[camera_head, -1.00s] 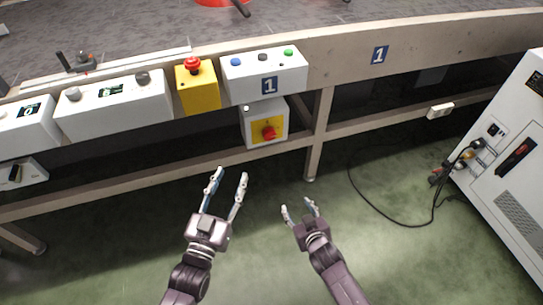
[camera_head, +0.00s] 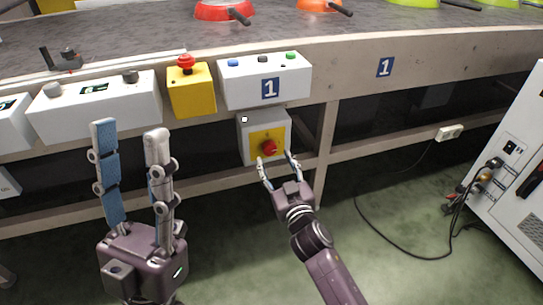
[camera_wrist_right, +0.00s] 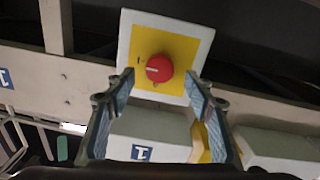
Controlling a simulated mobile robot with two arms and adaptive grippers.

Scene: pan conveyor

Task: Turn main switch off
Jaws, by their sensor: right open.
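The main switch is a red rotary knob (camera_head: 269,147) on a yellow plate on a grey-white box (camera_head: 262,120) under the conveyor edge. In the right wrist view the knob (camera_wrist_right: 159,68) shows face-on on its yellow plate (camera_wrist_right: 172,45), between and beyond the fingertips. My right gripper (camera_head: 274,163) is open in front of the knob, its fingertips just below it in the head view; I cannot tell whether they touch it. It also shows open and empty in the right wrist view (camera_wrist_right: 160,84). My left gripper (camera_head: 130,130) is open and empty, raised to the left of the box.
A yellow box with a red emergency button (camera_head: 186,63) stands above left. A white button panel (camera_head: 245,88) is above the switch box. Pans, including a red one (camera_head: 222,11), lie on the conveyor. A white cabinet (camera_head: 510,185) with cables stands at right.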

